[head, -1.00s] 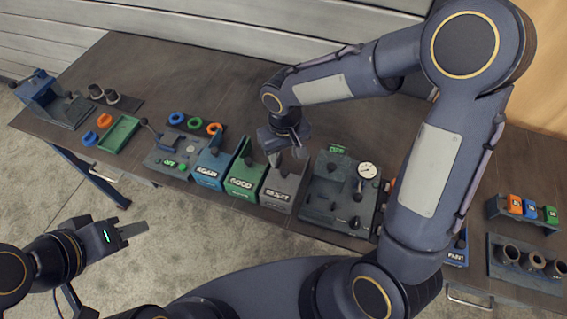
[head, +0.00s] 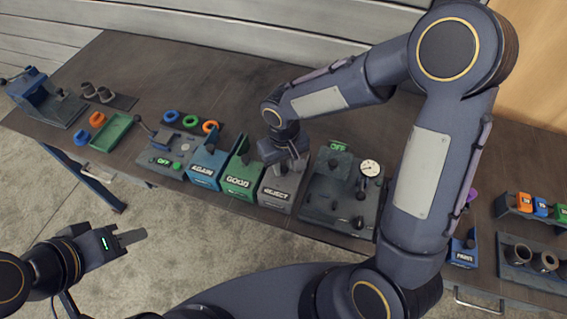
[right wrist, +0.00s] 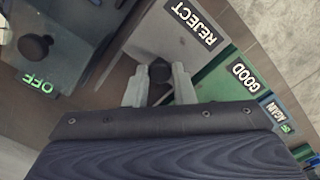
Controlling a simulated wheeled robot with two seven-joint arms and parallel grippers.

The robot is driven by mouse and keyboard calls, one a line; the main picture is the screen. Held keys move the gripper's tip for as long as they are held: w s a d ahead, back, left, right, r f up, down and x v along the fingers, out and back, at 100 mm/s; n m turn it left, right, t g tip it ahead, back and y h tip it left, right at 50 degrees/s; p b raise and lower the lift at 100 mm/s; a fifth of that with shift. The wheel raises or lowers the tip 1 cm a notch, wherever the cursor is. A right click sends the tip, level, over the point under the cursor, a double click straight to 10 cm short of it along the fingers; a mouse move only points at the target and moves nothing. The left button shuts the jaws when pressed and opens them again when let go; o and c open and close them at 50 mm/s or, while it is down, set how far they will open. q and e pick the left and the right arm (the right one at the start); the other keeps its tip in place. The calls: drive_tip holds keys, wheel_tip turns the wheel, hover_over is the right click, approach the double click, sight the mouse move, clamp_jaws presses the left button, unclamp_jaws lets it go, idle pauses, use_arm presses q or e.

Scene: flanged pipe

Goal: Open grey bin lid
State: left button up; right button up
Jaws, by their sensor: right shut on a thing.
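The grey bin (head: 278,190), labelled REJECT, stands at the front edge of the bench, right of the green bin. It also shows in the right wrist view (right wrist: 158,48). My right gripper (head: 284,165) is over the top of the grey bin and points down. In the right wrist view its two fingers (right wrist: 159,90) are shut on a dark knob (right wrist: 158,70) at the bin's top. The lid itself is mostly hidden by the gripper, so its angle is hard to tell. My left gripper (head: 132,238) is away from the bench at lower left, its jaw opening unclear.
The green GOOD bin (head: 241,183) and blue AGAIN bin (head: 204,172) stand close on the left. A dark gauge fixture (head: 335,205) stands close on the right. A switch panel (head: 165,155) and coloured rings lie further left.

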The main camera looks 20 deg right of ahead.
drive_tip(key=shift+w, duration=0.1)
clamp_jaws()
drive_tip(key=w+d, duration=0.4)
drive_tip(key=w, duration=0.2)
drive_tip(key=shift+w+d, duration=0.3)
drive_tip(key=o, duration=0.9)
unclamp_jaws()
drive_tip(key=shift+o, duration=0.2)
drive_tip(key=shift+r, duration=0.1)
wheel_tip(320, 180, up, 8)
drive_tip(key=b, duration=0.1)
drive_tip(key=shift+f, duration=0.2)
